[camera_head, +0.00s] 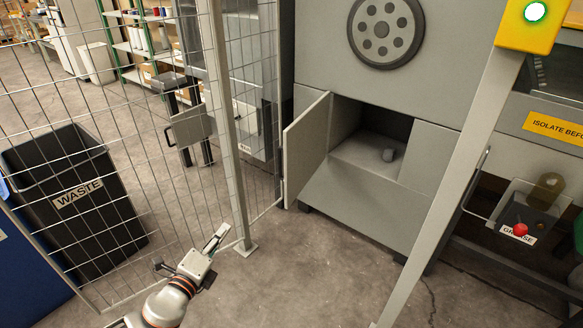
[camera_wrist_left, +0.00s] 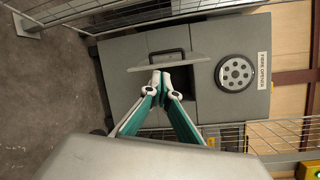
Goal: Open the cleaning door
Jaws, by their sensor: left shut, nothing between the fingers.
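The cleaning door (camera_head: 306,145) is a grey panel on the lower front of the grey machine (camera_head: 350,195). It stands open, swung out to the left of a dark opening. In the left wrist view the door (camera_wrist_left: 165,62) shows with a black handle (camera_wrist_left: 167,53), beside the dark opening. My left gripper (camera_head: 218,236) is in front of the machine, low and left of the door, apart from it. Its teal fingers (camera_wrist_left: 160,80) are shut and empty. My right gripper is not in view.
A wire mesh fence with a post (camera_head: 228,130) stands left of the door, close to my left gripper. A black waste bin (camera_head: 75,205) is behind the mesh. A slanted grey post (camera_head: 450,180) with a yellow box (camera_head: 530,25) stands at right. The floor before the machine is clear.

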